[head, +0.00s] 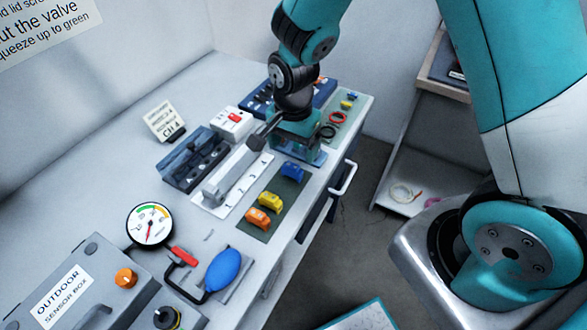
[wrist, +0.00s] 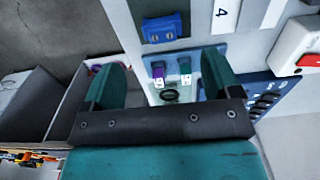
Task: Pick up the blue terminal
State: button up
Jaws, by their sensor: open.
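The blue terminal (head: 293,171) sits on a dark green mat (head: 284,204) on the counter, at the mat's far end. A yellow terminal (head: 270,199) and an orange terminal (head: 257,217) sit on the same mat. My gripper (head: 303,153) is open just beyond the blue terminal, near the counter's front edge, apart from it. In the wrist view the blue terminal (wrist: 161,28) shows ahead of my open, empty fingers (wrist: 163,72), near the top edge. The terminal's height relative to the fingertips is hard to judge.
A grey lever (head: 237,176) on a numbered white plate stands left of the mat. A drawer handle (head: 343,178) sticks out in front. A blue bulb (head: 223,268) lies nearer.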

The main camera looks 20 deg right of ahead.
aim_at(292, 165)
notch_tip(292, 165, down, 8)
jog(key=shift+w+a+r+p, duration=0.1)
jog(key=shift+r+p, duration=0.05)
jog(key=shift+p, duration=0.35)
jog(key=c, duration=1)
